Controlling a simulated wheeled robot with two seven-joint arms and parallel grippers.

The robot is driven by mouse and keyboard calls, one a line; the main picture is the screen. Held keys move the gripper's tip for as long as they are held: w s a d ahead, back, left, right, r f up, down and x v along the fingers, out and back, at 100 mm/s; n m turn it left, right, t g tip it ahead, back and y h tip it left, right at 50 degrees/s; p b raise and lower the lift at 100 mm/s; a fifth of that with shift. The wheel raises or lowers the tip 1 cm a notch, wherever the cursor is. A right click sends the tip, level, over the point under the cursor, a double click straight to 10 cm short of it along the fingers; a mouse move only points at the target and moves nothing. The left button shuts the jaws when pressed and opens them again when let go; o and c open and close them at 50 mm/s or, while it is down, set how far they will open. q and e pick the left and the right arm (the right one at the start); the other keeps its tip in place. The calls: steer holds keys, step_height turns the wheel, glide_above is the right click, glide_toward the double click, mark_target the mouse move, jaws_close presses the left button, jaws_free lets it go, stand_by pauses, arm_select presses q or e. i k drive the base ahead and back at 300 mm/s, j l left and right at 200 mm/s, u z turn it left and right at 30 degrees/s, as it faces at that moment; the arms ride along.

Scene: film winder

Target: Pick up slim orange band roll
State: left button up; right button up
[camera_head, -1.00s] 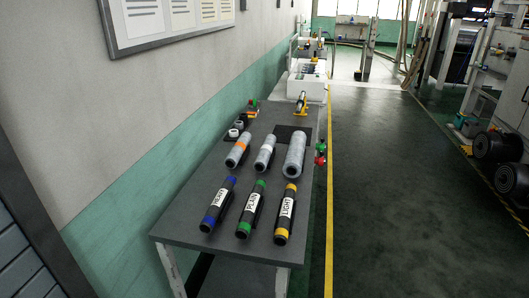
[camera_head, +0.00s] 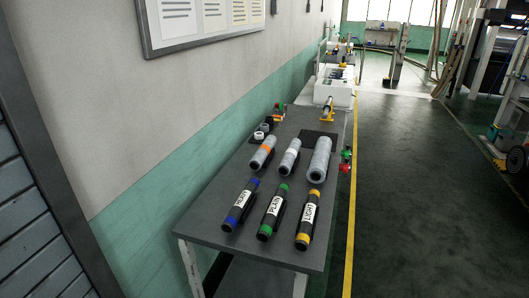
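The slim roll with the orange band (camera_head: 262,153) lies on the dark grey table (camera_head: 205,232). It is the leftmost of three pale grey rolls in a row. A slim plain pale roll (camera_head: 289,157) lies to its right, and a thicker pale roll (camera_head: 320,158) lies right of that. Neither of my grippers shows in the head view.
Black rolls with blue (camera_head: 240,206), green (camera_head: 273,212) and yellow (camera_head: 308,219) bands lie at the near end of the table. A yellow-based tool (camera_head: 327,110) and small white rings (camera_head: 260,134) are farther back. A wall borders the left; the floor (camera_head: 420,200) at right is clear.

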mark_target(264, 151)
steer(key=i+l+u, duration=0.15)
steer(key=l, duration=0.4)
steer(key=i+l+u, duration=0.15)
steer(key=l, duration=0.45)
steer(key=i+l+u, duration=0.15)
steer(key=l, duration=0.45)
steer(key=l+u, duration=0.15)
steer(key=l, duration=0.45)
steer(key=i+l+u, duration=0.3)
steer(key=l, duration=0.55)
steer(key=i+l+u, duration=0.1)
steer(key=l+u, duration=0.25)
steer(key=l, duration=0.5)
steer(key=l+u, duration=0.3)
steer(key=l, duration=0.6)
